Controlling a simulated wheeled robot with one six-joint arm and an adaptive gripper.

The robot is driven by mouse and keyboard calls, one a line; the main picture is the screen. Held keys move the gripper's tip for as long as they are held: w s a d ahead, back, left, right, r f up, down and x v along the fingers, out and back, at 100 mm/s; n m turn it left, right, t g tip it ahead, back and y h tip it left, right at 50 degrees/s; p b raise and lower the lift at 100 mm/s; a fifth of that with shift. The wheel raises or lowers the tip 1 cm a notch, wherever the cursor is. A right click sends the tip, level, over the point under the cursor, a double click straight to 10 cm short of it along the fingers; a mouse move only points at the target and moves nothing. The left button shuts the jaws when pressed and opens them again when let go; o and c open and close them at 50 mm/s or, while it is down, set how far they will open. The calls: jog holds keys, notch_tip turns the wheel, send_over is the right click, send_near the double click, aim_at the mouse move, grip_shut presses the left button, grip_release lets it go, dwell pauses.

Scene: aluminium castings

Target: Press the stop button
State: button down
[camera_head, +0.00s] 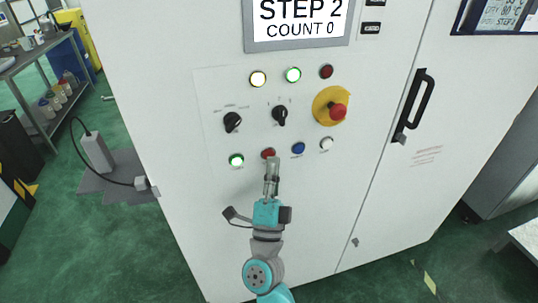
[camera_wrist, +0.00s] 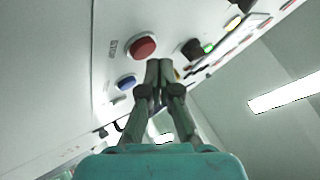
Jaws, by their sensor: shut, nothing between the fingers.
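A small red push button (camera_head: 268,153) sits in the lower row of the white cabinet's panel, between a lit green button (camera_head: 236,160) and a blue button (camera_head: 298,148). A larger red mushroom button (camera_head: 338,111) stands out from a yellow disc at the upper right. In the wrist view the red button (camera_wrist: 143,46) shows beside the shut fingertips (camera_wrist: 159,66). I cannot tell whether they touch it.
Two black knobs (camera_head: 233,122) stick out above the lower row. A white button (camera_head: 326,143) is at its right end. Three lamps and a screen (camera_head: 299,24) reading STEP 2, COUNT 0 are above. A black door handle (camera_head: 413,104) projects at the right.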

jog(key=shift+w, duration=0.25)
jog(key=shift+w+a, duration=0.2)
jog(key=shift+w, duration=0.2)
dwell(0.8)
jog(key=shift+s, duration=0.1)
jog(key=shift+s+d, duration=0.2)
jog(key=shift+s, duration=0.5)
jog(key=shift+s+d, duration=0.25)
jog(key=shift+s, duration=0.55)
jog(key=shift+s+d, duration=0.25)
jog(key=shift+s, duration=0.6)
jog(key=shift+s+d, duration=0.25)
jog(key=shift+s, duration=0.55)
